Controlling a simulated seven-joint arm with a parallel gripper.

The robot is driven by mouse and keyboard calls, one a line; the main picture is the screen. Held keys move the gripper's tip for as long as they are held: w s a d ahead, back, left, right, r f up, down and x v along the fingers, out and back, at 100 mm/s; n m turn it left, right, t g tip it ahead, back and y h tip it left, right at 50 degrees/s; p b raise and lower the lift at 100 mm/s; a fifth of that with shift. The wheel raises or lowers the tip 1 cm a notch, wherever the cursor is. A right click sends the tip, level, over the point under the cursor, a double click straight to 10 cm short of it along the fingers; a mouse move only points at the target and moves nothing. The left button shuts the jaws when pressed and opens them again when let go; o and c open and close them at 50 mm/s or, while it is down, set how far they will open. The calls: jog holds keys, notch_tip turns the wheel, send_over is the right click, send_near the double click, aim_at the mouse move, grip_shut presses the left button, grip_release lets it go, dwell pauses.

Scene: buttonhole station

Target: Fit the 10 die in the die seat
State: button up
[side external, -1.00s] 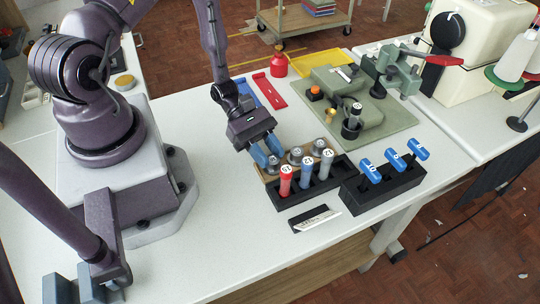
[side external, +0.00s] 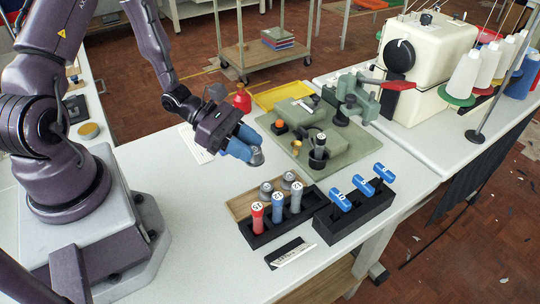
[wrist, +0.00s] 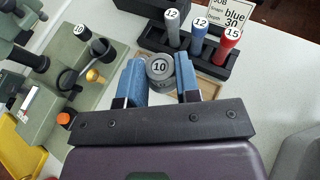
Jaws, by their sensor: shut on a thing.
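The 10 die (wrist: 159,67) is a grey cylinder with a white round label reading 10. My gripper (wrist: 160,63) is shut on it, with a blue finger on each side. In the side view the die (side external: 257,158) pokes out below the fingertips of my gripper (side external: 246,147), held above the white table, left of the green press (side external: 330,145). I cannot clearly make out the die seat.
A black rack (side external: 262,239) holds red, blue and grey tools; a black block (side external: 333,229) holds blue-handled pieces. A red bottle (side external: 242,98) and yellow tray (side external: 283,95) stand behind. A job card (wrist: 240,14) lies in front.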

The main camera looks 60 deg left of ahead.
jog(key=w+a+r+n+t+y, duration=0.4)
jog(key=w+r+n+t+y, duration=0.15)
jog(key=w+r, duration=0.25)
notch_tip(320, 180, up, 12)
jog(key=w+d+n+y, duration=0.2)
jog(key=shift+d+r+n, duration=0.15)
jog(key=shift+n, duration=0.2)
